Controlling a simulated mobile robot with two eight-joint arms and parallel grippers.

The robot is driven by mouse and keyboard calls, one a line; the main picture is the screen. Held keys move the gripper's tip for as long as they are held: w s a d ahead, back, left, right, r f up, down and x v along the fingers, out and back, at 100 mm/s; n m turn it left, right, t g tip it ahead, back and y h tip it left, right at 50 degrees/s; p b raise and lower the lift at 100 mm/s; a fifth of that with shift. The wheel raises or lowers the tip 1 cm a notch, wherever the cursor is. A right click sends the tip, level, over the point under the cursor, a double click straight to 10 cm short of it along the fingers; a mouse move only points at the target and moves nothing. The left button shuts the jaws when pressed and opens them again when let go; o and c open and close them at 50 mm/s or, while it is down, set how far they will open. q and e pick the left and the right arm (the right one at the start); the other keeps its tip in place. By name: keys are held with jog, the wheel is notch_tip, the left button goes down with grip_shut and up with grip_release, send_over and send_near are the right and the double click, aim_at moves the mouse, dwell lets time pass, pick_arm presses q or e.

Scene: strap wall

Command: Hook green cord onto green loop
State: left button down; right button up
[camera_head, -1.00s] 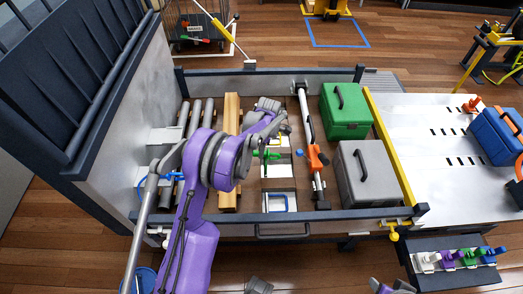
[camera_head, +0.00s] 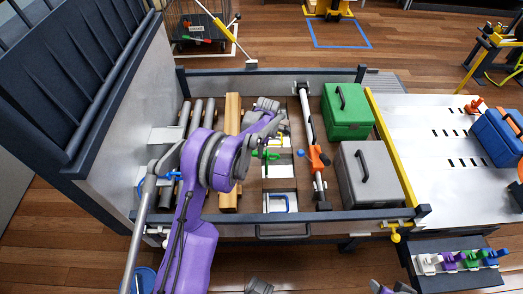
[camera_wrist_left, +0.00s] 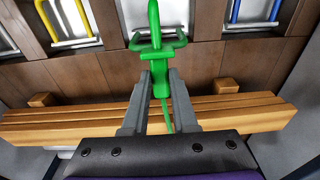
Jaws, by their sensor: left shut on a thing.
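My left gripper (camera_wrist_left: 158,80) is shut on a green hook piece (camera_wrist_left: 161,85) in the left wrist view. The green cord (camera_wrist_left: 167,118) trails down from it between the fingers. The hook's tip points up over a white panel. In the head view the green parts (camera_head: 264,155) show just right of my purple arm, which hides most of the gripper.
A wooden beam (camera_wrist_left: 60,122) lies under the left fingers. Panels with a yellow loop (camera_wrist_left: 45,20) and a blue loop (camera_wrist_left: 274,10) flank the green one.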

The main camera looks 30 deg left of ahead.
pick_arm(q)
jog(key=shift+s+a, duration=0.5)
jog(key=shift+a, duration=0.25)
jog(key=shift+a, duration=0.1)
jog(key=shift+s+a+b, duration=0.35)
jog(key=shift+s+a, duration=0.1)
jog(key=shift+a, duration=0.15)
jog(key=c, duration=0.6)
grip_release()
